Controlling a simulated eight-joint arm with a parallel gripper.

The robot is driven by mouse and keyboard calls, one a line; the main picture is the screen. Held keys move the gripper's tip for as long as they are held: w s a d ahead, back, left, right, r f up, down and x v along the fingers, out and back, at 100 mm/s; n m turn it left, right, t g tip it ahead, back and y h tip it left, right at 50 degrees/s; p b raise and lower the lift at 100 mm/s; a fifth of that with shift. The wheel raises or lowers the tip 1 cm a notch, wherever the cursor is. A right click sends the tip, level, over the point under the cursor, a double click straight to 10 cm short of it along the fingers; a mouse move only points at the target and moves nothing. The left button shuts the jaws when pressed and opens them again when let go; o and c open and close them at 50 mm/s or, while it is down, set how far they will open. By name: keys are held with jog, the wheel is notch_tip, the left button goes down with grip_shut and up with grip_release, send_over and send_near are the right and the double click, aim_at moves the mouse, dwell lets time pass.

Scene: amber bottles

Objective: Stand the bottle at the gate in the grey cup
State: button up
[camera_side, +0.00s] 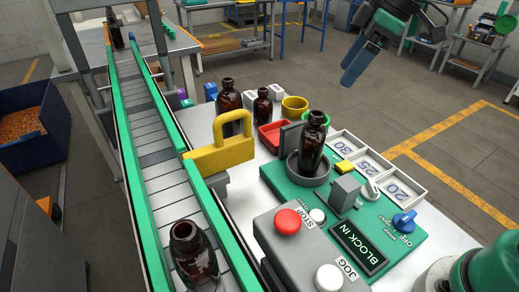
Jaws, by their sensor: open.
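A dark amber bottle (312,148) stands upright in the grey cup (308,174) on the green panel. The yellow gate (220,150) reaches over the right edge of the conveyor. Another amber bottle (194,258) stands on the near end of the conveyor, nearer the camera than the gate, its base cut off by the frame. A third bottle (115,32) stands at the conveyor's far end. My gripper (353,75), with blue fingers, is open and empty, high at the upper right, well apart from the bottles and the cup.
Two amber bottles, one larger (229,98) and one smaller (263,106), stand behind the gate. A red tray (268,136), yellow ring (295,106) and numbered white tray (376,170) surround the panel. A control box (284,250) with red button is in front; the display (358,248) reads BLOCK IN.

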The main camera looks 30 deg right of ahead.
jog(key=s+f+m+t+h, duration=0.3)
jog(key=s+f+m+t, duration=0.1)
jog(key=f+m, duration=0.5)
jog(key=shift+s+d+f, duration=0.35)
jog(key=shift+s+f, duration=0.05)
jog(key=shift+s, duration=0.1)
dwell(0.6)
